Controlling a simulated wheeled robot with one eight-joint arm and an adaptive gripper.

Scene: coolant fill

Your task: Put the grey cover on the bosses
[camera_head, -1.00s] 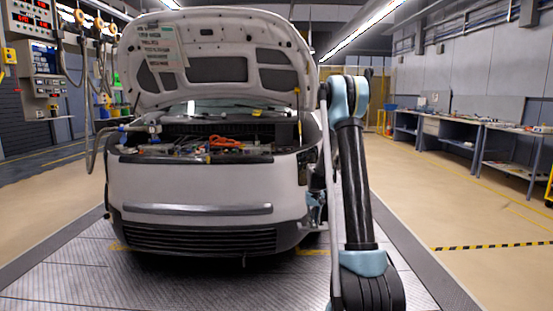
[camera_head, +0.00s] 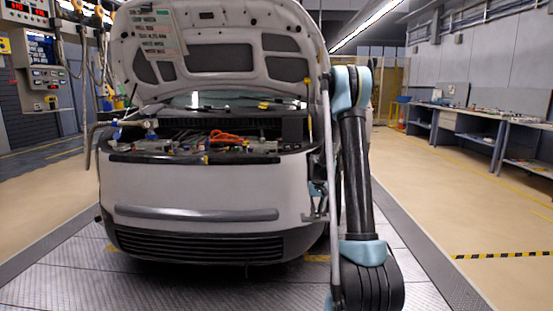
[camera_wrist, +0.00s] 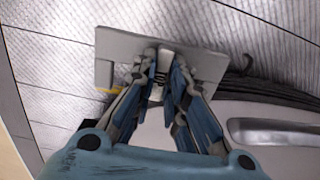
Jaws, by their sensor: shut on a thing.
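The grey cover (camera_wrist: 206,66) is a flat rectangular plate in the wrist view. My gripper (camera_wrist: 160,68) is shut on it near its middle, and the plate reaches out past the fingers on both sides. In the head view my gripper is mostly hidden behind my arm, beside the right side of the car's front. The car (camera_head: 195,190) stands with its hood up and its engine bay (camera_head: 200,143) open. The bosses cannot be made out in either view.
The raised hood (camera_head: 220,50) overhangs the engine bay. An orange item (camera_head: 225,137) lies in the bay. A hose and nozzle (camera_head: 130,128) are at its left. Workbenches (camera_head: 480,125) line the right wall. The floor between them and the car is clear.

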